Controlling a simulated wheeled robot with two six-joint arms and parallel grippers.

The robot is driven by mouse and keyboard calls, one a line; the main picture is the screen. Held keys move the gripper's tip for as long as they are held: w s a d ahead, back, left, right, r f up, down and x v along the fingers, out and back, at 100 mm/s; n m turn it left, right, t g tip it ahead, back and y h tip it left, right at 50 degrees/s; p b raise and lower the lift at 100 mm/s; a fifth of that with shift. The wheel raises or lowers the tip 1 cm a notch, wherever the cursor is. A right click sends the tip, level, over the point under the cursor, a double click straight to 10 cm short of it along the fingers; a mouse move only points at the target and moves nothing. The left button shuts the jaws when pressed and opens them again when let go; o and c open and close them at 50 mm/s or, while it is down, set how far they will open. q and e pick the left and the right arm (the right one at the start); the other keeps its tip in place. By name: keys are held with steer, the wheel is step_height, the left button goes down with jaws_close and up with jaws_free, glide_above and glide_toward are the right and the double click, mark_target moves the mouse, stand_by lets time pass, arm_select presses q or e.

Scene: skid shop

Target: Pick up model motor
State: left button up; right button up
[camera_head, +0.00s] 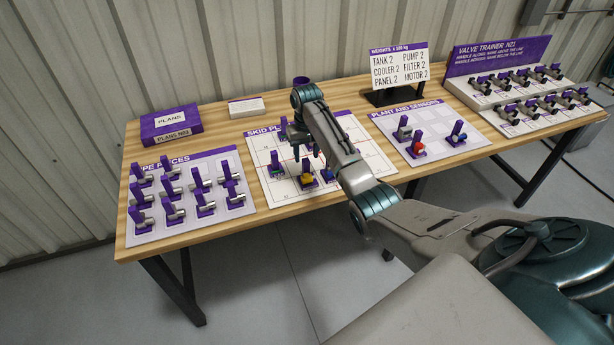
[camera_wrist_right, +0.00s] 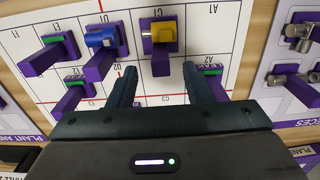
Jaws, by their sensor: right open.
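Several small model pieces with purple posts stand on the white skid plan board (camera_head: 262,146). One has a yellow block (camera_head: 307,179); it also shows in the wrist view (camera_wrist_right: 164,34). One has a blue cylinder (camera_wrist_right: 100,38), beside the yellow one. Nothing labels which piece is the motor. My right gripper (camera_wrist_right: 160,72) is open and empty above the board; the yellow piece's purple post (camera_wrist_right: 161,62) appears between or just beyond its fingertips. In the head view my right arm hides part of the board. My left gripper is not in view.
Pipe pieces on a panel (camera_head: 240,210) stand at the left. The plant and sensors panel (camera_head: 470,150) and valve trainer (camera_head: 452,68) are at the right.

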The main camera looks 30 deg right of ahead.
mark_target(307, 162)
steer(key=shift+s+f, duration=0.1)
steer(key=shift+f, duration=0.2)
step_height(307, 162, down, 4)
steer(key=shift+s+a+r+p, duration=0.1)
steer(key=shift+s+r+p, duration=0.1)
steer(key=shift+p, duration=0.9)
steer(key=shift+w+f, duration=0.1)
steer(key=shift+f, duration=0.5)
jaws_close()
